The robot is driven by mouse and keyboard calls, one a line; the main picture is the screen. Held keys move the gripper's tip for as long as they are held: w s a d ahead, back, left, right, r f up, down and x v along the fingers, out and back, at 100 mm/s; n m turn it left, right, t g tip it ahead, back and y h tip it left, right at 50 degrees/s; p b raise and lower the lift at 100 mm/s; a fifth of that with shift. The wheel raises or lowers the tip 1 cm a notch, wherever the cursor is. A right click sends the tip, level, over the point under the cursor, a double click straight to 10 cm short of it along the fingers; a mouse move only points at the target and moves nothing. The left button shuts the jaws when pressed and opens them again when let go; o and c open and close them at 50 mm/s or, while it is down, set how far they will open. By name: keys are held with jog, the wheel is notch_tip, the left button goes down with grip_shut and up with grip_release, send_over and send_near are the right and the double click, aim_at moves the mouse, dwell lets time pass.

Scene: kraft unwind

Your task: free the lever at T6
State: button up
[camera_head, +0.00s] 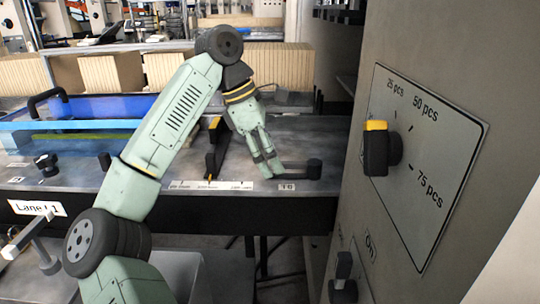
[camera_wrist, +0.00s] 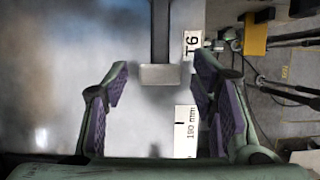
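The T6 lever is a dark bar with a round black knob (camera_head: 313,168) at its right end, lying over the table near its front edge. In the wrist view the lever's dark arm (camera_wrist: 160,30) comes in from the top and ends in a grey block. The T6 label (camera_head: 287,186) is on the table edge beside it; it also shows in the wrist view (camera_wrist: 192,44). My gripper (camera_head: 272,166) reaches down at the lever's left end. In the wrist view its purple-padded fingers (camera_wrist: 161,66) are apart, with the grey block between their tips. Contact cannot be told.
A black upright guide with a yellow top (camera_head: 214,140) stands left of my gripper. A millimetre scale (camera_head: 210,185) runs along the table edge. A grey panel with a yellow-black dial knob (camera_head: 377,148) rises close on the right. A blue tray (camera_head: 90,107) lies at back left.

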grip_shut()
dwell(0.4)
